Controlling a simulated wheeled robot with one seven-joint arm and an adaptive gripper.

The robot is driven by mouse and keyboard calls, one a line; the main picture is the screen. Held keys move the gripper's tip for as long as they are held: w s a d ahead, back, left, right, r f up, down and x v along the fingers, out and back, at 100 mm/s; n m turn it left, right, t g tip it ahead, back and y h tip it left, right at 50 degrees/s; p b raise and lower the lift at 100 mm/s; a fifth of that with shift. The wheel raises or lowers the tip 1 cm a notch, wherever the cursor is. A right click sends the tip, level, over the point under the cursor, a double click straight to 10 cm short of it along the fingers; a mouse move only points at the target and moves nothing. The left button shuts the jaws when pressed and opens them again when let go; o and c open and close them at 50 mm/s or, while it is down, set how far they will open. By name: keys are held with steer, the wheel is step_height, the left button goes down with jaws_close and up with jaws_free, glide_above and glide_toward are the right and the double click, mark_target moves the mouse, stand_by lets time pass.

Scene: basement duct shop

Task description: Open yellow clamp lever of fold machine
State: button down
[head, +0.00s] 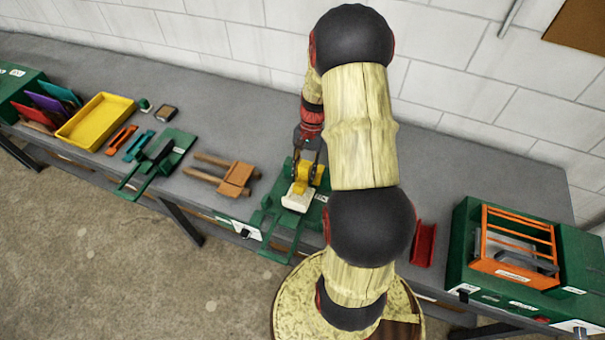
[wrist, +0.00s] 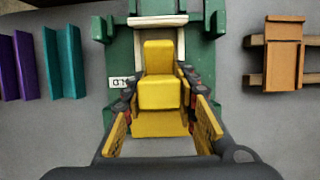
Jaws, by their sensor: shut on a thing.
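The fold machine (head: 276,216) is a green bench device near the middle of the bench, partly hidden by my arm. It fills the middle of the wrist view (wrist: 120,60), with a white bar at its far end. Its yellow clamp lever (wrist: 160,92) stands between my fingers. The lever also shows in the head view (head: 301,175), just behind a cream-white block. My gripper (wrist: 159,100) is shut on the yellow lever, one finger at each side. In the head view my gripper (head: 308,160) is over the machine, its fingers hard to make out.
A wooden-handled orange-brown tool (head: 236,178) lies left of the machine; another green device (head: 160,155) and a yellow tray (head: 97,120) lie farther left. A red channel (head: 424,245) and green box with orange rack (head: 515,245) are right. Teal (wrist: 63,62) and purple strips lie beside the machine.

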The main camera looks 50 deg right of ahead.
steer(key=shift+w+d+r+g+y+p, duration=0.2)
steer(key=shift+d+r+g+y+p, duration=0.15)
steer(key=shift+y, duration=0.25)
steer(key=shift+w+d+r+g+y+p, duration=0.2)
steer(key=shift+d+y+p, duration=0.25)
steer(key=shift+y, duration=0.15)
steer(key=shift+w+d+r+g+y+p, duration=0.15)
steer(key=shift+d+g+y, duration=0.1)
steer(key=shift+d+y, duration=0.25)
steer(key=shift+w+d+r+g+y+p, duration=0.2)
steer(key=shift+d+y, duration=0.1)
steer(key=shift+y, duration=0.4)
steer(key=shift+w+d+r, duration=0.15)
steer(key=shift+w+d, duration=0.05)
steer(key=shift+d, duration=0.35)
steer(key=shift+w+d, duration=0.25)
steer(key=shift+d, duration=0.65)
steer(key=shift+s+f, duration=0.1)
steer(key=shift+f, duration=0.2)
